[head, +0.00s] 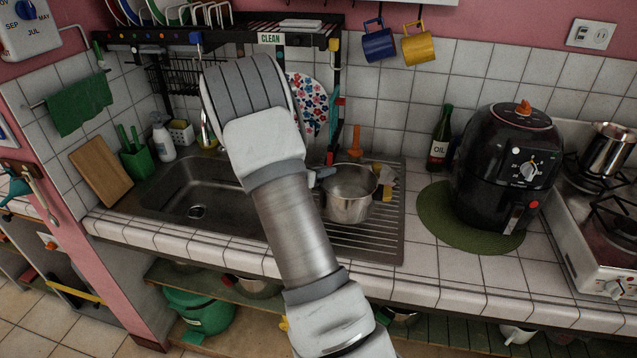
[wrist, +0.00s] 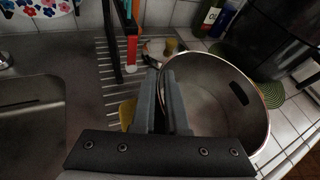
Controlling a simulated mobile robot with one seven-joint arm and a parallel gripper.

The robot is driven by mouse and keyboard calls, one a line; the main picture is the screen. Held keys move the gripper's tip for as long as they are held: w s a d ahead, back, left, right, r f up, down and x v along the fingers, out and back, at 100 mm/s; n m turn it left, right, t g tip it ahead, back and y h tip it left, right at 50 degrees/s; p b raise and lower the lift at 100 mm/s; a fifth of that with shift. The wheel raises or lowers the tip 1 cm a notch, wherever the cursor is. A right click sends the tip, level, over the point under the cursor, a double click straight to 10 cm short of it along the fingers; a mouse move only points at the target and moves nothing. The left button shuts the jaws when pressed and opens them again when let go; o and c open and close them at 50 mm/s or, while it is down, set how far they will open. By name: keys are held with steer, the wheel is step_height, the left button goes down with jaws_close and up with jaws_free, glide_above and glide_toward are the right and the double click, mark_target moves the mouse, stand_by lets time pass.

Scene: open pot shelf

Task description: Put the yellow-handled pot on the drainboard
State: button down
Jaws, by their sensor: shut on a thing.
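The steel pot (head: 347,205) is upright at the drainboard (head: 372,242), right of the sink. I cannot tell whether its base touches the ridges. In the wrist view the open pot (wrist: 225,95) fills the right side, and a bit of yellow handle (wrist: 127,114) shows left of the fingers. My gripper (wrist: 161,82) is shut on the handle side of the pot, beside its rim. In the head view my arm hides most of the gripper (head: 322,175) and the handle. The ridged drainboard (wrist: 112,62) also shows in the wrist view.
The empty sink basin (head: 190,190) is to the left. A black air fryer (head: 503,165) on a green mat (head: 440,222), an oil bottle (head: 440,140) and a stove (head: 600,240) are to the right. Small items stand behind the pot. The drainboard's front is clear.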

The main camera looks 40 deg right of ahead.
steer(key=shift+w+a+f, duration=0.2)
steer(key=shift+w+f, duration=0.15)
steer(key=shift+f, duration=0.55)
steer(key=shift+w+a+f, duration=0.15)
steer(key=shift+w+f, duration=0.2)
steer(key=shift+f, duration=0.5)
steer(key=shift+w+a+f, duration=0.2)
steer(key=shift+w+f, duration=0.15)
steer(key=shift+f, duration=0.55)
steer(key=c, duration=0.9)
jaws_free()
steer(key=shift+f, duration=0.1)
steer(key=shift+c, duration=0.2)
steer(key=shift+a, duration=0.1)
steer(key=v, duration=1.2)
steer(key=s+a+r+m+g+y, duration=0.1)
steer(key=s+a+r+m+y, duration=0.35)
steer(key=s+r+m, duration=0.45)
steer(key=s+a+r+m+y, duration=0.3)
steer(key=s+a+r+m, duration=0.3)
steer(key=s, duration=0.4)
steer(key=s+a+r+m+t+y, duration=0.3)
steer(key=s+a+m, duration=0.4)
steer(key=a, duration=0.3)
steer(key=s+r+y, duration=0.1)
steer(key=y, duration=0.1)
steer(key=shift+s+a+y, duration=0.35)
